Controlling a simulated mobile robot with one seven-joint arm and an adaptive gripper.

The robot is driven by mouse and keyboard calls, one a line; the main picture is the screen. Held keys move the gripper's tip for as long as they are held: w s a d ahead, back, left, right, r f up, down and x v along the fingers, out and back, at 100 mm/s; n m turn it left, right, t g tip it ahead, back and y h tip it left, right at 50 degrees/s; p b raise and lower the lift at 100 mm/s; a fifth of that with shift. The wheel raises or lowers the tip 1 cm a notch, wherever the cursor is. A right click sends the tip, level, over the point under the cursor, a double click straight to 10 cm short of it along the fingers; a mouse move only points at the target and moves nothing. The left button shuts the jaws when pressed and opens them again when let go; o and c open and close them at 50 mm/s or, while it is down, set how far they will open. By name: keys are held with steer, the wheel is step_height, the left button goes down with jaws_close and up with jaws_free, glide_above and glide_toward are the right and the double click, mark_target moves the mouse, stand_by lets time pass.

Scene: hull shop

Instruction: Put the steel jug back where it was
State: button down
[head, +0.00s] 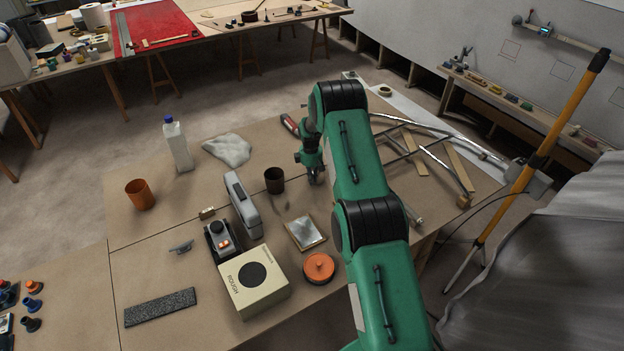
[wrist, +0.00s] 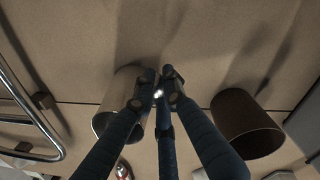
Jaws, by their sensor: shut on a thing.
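The steel jug (wrist: 112,110) shows in the wrist view as a cylinder with a pale rim, partly covered by my fingers. My gripper (wrist: 163,84) is closed on its side, with the fingertips at the jug's wall. I cannot tell whether the jug touches the table. In the head view my gripper (head: 314,174) is low over the brown worktable (head: 155,240), and my arm hides most or all of the jug.
A dark brown cup (head: 274,181) stands close left of my gripper; it also shows in the wrist view (wrist: 246,124). A metal tube frame (head: 430,160) lies to the right. A grey case (head: 243,205), a sanding-disc box (head: 254,282) and a shiny plate (head: 304,233) are nearer.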

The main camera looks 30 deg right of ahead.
steer(key=shift+f, duration=0.1)
steer(key=c, duration=1.8)
jaws_free()
step_height(320, 180, up, 12)
steer(key=shift+s+a, duration=0.2)
steer(key=shift+a, duration=0.1)
steer(key=shift+r, duration=0.2)
